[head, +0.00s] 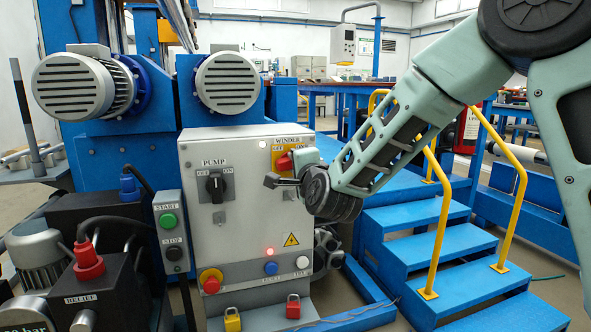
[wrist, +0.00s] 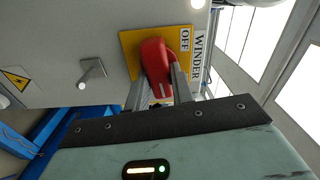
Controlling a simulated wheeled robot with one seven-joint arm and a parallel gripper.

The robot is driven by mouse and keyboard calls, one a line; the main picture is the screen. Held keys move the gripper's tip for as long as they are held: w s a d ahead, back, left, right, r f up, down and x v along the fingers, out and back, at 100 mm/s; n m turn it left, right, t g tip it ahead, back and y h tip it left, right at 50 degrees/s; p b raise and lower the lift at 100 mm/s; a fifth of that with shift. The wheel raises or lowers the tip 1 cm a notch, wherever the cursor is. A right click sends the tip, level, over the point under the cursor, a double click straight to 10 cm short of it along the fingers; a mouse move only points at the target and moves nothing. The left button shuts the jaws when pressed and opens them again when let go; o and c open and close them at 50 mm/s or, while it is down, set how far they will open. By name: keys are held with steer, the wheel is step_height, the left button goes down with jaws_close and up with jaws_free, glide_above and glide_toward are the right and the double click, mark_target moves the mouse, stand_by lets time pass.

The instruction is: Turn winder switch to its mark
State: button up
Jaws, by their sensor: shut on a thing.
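The winder switch is a red handle (head: 284,162) on a yellow plate (head: 279,143) at the upper right of the grey control box in the head view. In the wrist view the red handle (wrist: 157,62) stands on the yellow plate (wrist: 128,42), beside the labels OFF and WINDER. My gripper (head: 283,181) is at the switch from below and right. In the wrist view the fingers of my gripper (wrist: 160,92) are on both sides of the handle's near end, shut on it. The part of the plate behind the fingers is hidden, and I cannot make out an ON label there.
The control box (head: 240,215) also carries a black pump switch (head: 215,186), a red stop button (head: 211,281) and a lit red lamp (head: 270,252). A small metal post (wrist: 91,69) sticks out near the switch. Blue steps (head: 430,240) with yellow rails stand right.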

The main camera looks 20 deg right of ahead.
steer(key=shift+f+m, duration=0.15)
steer(key=shift+m, duration=0.55)
steer(key=o, duration=1)
steer(key=s+b, duration=0.7)
steer(key=s, duration=1)
steer(key=shift+s, duration=0.2)
